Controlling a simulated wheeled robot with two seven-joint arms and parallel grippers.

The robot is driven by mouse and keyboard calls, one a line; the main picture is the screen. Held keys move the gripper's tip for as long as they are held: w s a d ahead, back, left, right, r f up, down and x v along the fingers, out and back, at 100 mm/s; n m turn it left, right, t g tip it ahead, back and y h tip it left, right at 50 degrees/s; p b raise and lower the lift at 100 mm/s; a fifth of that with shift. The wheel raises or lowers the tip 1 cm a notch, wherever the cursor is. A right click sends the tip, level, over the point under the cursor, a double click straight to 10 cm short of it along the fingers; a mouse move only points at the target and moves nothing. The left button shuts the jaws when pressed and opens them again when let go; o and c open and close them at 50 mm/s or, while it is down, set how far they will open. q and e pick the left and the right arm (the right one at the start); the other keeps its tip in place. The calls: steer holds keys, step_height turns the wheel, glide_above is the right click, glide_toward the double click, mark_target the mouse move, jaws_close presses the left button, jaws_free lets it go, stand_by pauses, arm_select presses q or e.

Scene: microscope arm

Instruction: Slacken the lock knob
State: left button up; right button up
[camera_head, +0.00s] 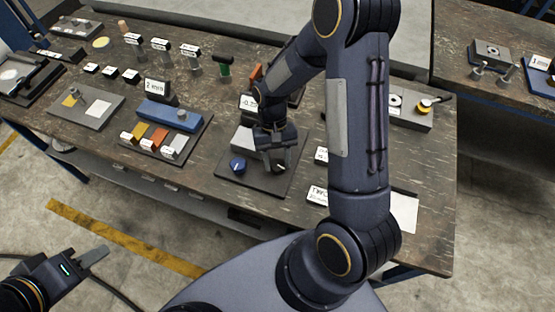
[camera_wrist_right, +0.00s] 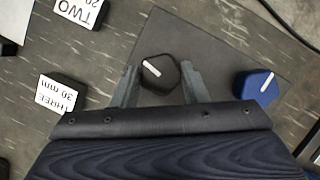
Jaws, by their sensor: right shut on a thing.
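A black knob (camera_wrist_right: 158,72) with a white line on top stands on a dark base plate (camera_head: 228,184) in the right wrist view. It also shows at my right gripper in the head view (camera_head: 280,168). My right gripper (camera_wrist_right: 159,82) is shut on the black knob, with one finger on each side of it. A blue knob (camera_wrist_right: 257,86) with a white line stands beside it, outside the fingers; it also shows in the head view (camera_head: 238,165). I cannot read which one is the lock knob. My left gripper (camera_head: 92,257) is away from the table at lower left, and its opening is unclear.
Label blocks reading TWO (camera_wrist_right: 78,10) and THREE 30 mm (camera_wrist_right: 58,94) stand near the base plate. A blue block fixture (camera_head: 170,116) with coloured pieces lies to the left. Small labelled parts fill the back. My right arm hides part of the table's right side.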

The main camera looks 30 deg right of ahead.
steer(key=shift+n, duration=0.5)
steer(key=o, duration=1)
steer(key=b+v, duration=0.1)
steer(key=v, duration=0.7)
steer(key=shift+a, duration=0.15)
